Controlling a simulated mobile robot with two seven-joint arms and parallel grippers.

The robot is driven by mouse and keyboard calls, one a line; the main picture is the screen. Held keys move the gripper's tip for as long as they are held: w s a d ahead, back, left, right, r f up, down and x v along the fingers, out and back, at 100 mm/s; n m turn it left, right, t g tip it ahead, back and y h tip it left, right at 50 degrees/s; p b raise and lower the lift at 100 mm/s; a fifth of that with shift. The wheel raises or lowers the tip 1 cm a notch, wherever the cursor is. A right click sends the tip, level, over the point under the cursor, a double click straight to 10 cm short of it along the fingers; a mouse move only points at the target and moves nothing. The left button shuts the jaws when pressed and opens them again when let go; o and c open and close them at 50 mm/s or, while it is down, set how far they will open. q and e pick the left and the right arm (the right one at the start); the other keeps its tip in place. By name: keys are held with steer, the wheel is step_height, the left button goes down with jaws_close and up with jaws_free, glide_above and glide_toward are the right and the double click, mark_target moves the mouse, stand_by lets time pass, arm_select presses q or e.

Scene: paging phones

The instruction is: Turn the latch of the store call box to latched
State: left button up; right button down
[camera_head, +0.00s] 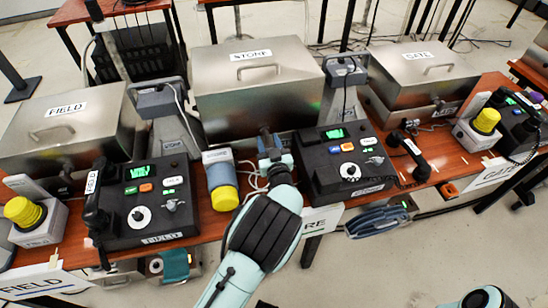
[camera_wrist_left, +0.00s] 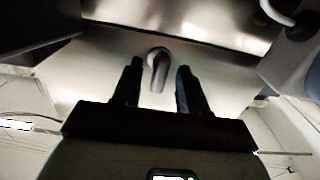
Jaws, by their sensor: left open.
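The store call box (camera_head: 255,100) is a brushed-metal box with a STORE label and a lid handle, at the top middle of the head view. My left gripper (camera_head: 268,142) is at its front face, open. In the left wrist view the latch (camera_wrist_left: 158,62), a small rounded metal lever, sits between and just beyond the open fingers of the left gripper (camera_wrist_left: 152,82). I cannot tell whether the fingers touch it. In the head view the latch is hidden by the gripper. My right gripper is out of view.
The field box (camera_head: 70,125) and gate box (camera_head: 420,75) flank the store box.

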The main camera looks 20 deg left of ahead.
arm_select(q)
steer(key=p+v, duration=0.1)
steer(key=v, duration=1.1)
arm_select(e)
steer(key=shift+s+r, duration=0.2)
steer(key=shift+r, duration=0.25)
